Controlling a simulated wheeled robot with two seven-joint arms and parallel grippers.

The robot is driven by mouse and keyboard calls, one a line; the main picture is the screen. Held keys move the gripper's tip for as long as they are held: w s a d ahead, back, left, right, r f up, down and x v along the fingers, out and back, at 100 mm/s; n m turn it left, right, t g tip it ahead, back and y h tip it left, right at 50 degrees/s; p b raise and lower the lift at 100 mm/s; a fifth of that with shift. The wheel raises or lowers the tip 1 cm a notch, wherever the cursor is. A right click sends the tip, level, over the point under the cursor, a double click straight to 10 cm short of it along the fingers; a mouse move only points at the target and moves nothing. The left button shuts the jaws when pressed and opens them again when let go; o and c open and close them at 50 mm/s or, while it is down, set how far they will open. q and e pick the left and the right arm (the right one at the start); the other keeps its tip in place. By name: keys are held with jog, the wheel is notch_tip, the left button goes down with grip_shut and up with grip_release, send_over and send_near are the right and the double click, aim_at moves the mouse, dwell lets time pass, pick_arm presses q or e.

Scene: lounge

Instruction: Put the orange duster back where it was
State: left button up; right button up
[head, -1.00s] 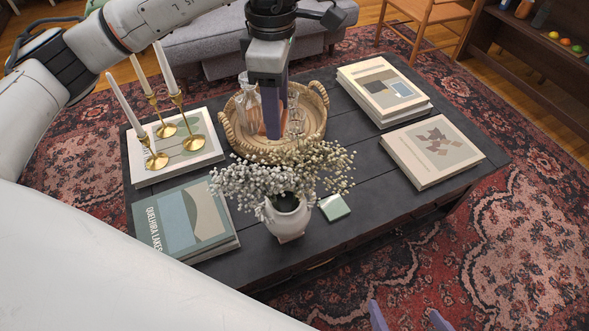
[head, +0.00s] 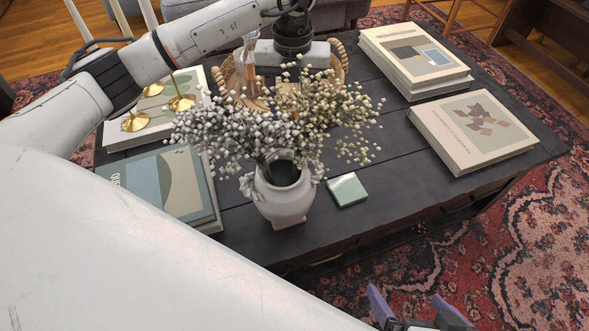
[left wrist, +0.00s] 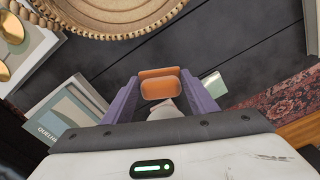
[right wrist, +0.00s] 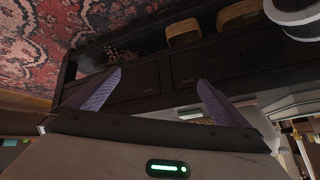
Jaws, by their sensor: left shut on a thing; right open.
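The orange duster (left wrist: 160,88) shows in the left wrist view between the fingers of my left gripper (left wrist: 161,84), which is shut on it. It is held above the dark coffee table (head: 385,150). In the head view the left gripper's fingers and the duster are hidden behind the dried flowers, and the wrist is over the woven tray. My right gripper (head: 410,302) is open and empty, low in front of the table; in the right wrist view its fingers (right wrist: 150,85) are spread before the table's dark side.
A white vase (head: 285,198) of dried flowers stands at the table's front edge, beside a pale green block (head: 347,190). The round woven tray (head: 340,68) holds a glass decanter (head: 247,62). Books (head: 475,130) and brass candlesticks (head: 182,103) flank it. Bare tabletop lies right of the flowers.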

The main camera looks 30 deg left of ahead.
pick_arm(q)
jog(key=shift+w+f+b, duration=0.1)
jog(key=shift+f+b, duration=0.25)
jog(key=shift+f, duration=0.6)
notch_tip(320, 180, down, 9)
jog(key=b, duration=0.3)
jog(key=shift+f, duration=0.3)
pick_arm(e)
jog(key=shift+w+a+r+t+y, duration=0.25)
jog(key=shift+a+r+t+y, duration=0.1)
jog(key=shift+a+r+y, duration=0.2)
jog(key=shift+w+a+r+t+y, duration=0.25)
jog(key=shift+a+r+t+y, duration=0.15)
jog(key=shift+a, duration=0.25)
pick_arm(q)
jog(key=shift+f, duration=0.1)
jog(key=o, duration=1)
